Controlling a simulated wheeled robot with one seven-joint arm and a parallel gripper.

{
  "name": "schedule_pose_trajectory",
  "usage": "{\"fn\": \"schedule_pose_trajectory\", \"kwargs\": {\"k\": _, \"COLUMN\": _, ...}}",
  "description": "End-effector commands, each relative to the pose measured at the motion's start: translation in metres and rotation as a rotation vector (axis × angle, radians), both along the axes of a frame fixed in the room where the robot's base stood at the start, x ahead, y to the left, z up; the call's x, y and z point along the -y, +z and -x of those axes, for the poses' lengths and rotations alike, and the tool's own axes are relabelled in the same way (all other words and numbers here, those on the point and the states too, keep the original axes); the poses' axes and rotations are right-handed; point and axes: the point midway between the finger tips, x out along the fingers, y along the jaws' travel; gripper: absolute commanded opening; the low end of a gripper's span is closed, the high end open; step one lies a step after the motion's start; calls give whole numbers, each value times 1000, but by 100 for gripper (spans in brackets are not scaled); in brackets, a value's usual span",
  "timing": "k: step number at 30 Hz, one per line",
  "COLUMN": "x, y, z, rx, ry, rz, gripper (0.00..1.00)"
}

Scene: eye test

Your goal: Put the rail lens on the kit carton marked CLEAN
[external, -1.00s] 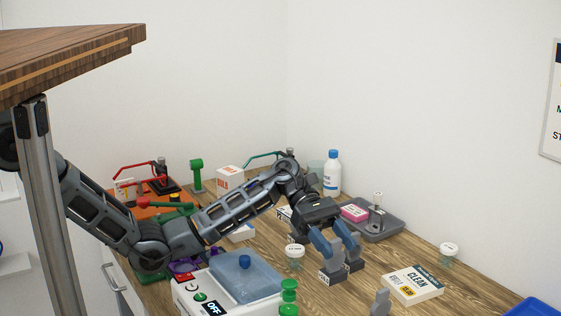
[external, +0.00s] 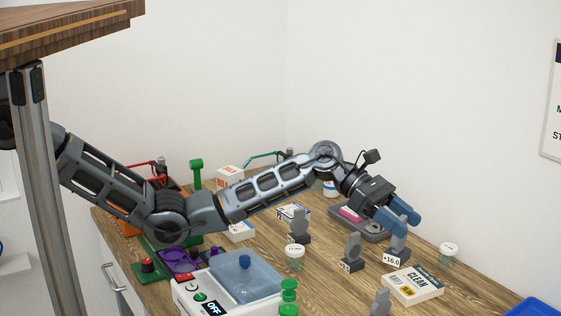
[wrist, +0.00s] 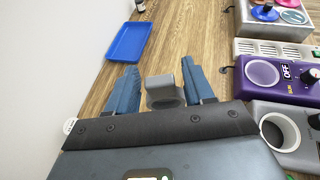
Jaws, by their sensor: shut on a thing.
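My gripper (external: 402,222) is shut on a grey rail lens (external: 397,248) marked +16.0. In the wrist view the grey lens piece (wrist: 163,92) sits between the two blue fingers. The held lens is roughly upright, behind and to the left of the kit carton marked CLEAN (external: 413,284). I cannot tell how high it is above the table. The carton is white with a teal band and lies flat. Other grey rail lenses stand on the table: one left of the held one (external: 351,254), one at the front edge (external: 380,302), one farther back (external: 299,227).
A white-lidded jar (external: 448,250) stands right of my gripper, another (external: 295,251) left. A white device with a blue lid (external: 228,290) stands at the front. A blue tray (wrist: 128,41) shows in the wrist view.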

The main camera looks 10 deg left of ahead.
Motion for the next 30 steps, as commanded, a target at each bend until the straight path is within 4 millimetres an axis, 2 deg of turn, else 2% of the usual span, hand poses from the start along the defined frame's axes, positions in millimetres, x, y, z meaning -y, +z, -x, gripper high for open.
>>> {"fn": "schedule_pose_trajectory", "kwargs": {"k": 3, "x": 18, "y": -5, "z": 4, "rx": 16, "ry": 50, "rz": 0, "gripper": 0}}
{"fn": "schedule_pose_trajectory", "kwargs": {"k": 8, "x": 25, "y": -17, "z": -5, "rx": 27, "ry": 80, "rz": 2, "gripper": 0}}
{"fn": "schedule_pose_trajectory", "kwargs": {"k": 18, "x": 15, "y": -62, "z": -71, "rx": 27, "ry": 82, "rz": 1, "gripper": 0}}
{"fn": "schedule_pose_trajectory", "kwargs": {"k": 24, "x": 11, "y": -79, "z": -93, "rx": 28, "ry": 79, "rz": 4, "gripper": 0}}
{"fn": "schedule_pose_trajectory", "kwargs": {"k": 30, "x": 9, "y": -84, "z": -107, "rx": 29, "ry": 78, "rz": 4, "gripper": 0}}
